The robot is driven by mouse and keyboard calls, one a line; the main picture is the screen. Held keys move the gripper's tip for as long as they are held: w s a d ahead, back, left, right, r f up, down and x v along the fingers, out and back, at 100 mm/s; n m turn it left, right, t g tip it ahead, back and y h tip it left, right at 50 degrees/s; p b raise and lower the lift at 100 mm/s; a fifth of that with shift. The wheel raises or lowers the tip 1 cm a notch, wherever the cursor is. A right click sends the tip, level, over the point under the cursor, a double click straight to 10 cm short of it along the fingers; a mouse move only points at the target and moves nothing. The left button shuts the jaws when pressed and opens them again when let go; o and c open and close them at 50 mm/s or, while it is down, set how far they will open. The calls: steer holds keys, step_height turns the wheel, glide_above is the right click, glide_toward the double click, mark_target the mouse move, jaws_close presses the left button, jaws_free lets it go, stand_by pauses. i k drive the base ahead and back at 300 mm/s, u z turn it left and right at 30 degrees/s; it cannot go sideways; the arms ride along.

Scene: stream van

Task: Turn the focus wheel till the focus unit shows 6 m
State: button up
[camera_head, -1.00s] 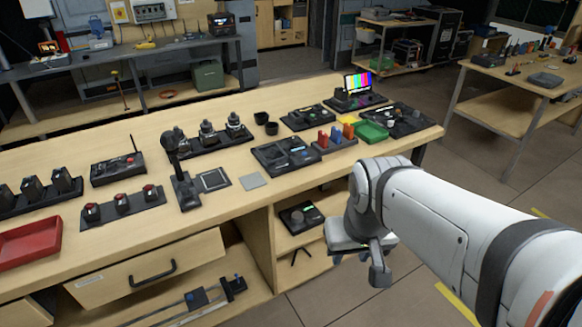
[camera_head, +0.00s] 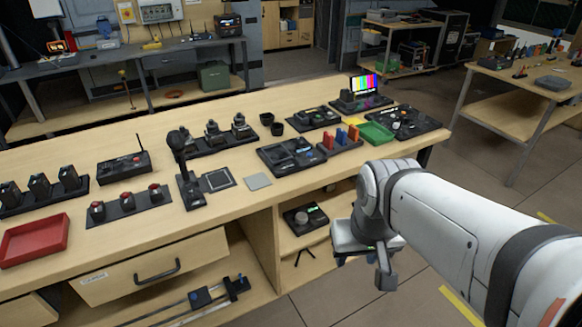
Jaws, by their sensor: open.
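A black unit with a round dark wheel (camera_head: 302,217) and a small green lit display stands on the upper shelf of the bench's open compartment. It looks like the focus unit (camera_head: 306,224), but its display is too small to read. My gripper (camera_head: 363,262) is open and empty. It hangs in front of the bench, to the right of the compartment and apart from the unit. Part of the gripper is hidden behind my wrist.
The bench top (camera_head: 230,210) above carries a red tray (camera_head: 35,241), a microphone (camera_head: 185,165), a green tray (camera_head: 377,133) and a colour-bar monitor (camera_head: 365,84). A small tripod (camera_head: 305,257) stands on the lower shelf. Floor is free right of the bench.

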mark_target(301, 218)
steer(key=z, duration=1.8)
steer(key=k, duration=1.1)
steer(key=u, duration=1.35)
steer(key=i, duration=1.15)
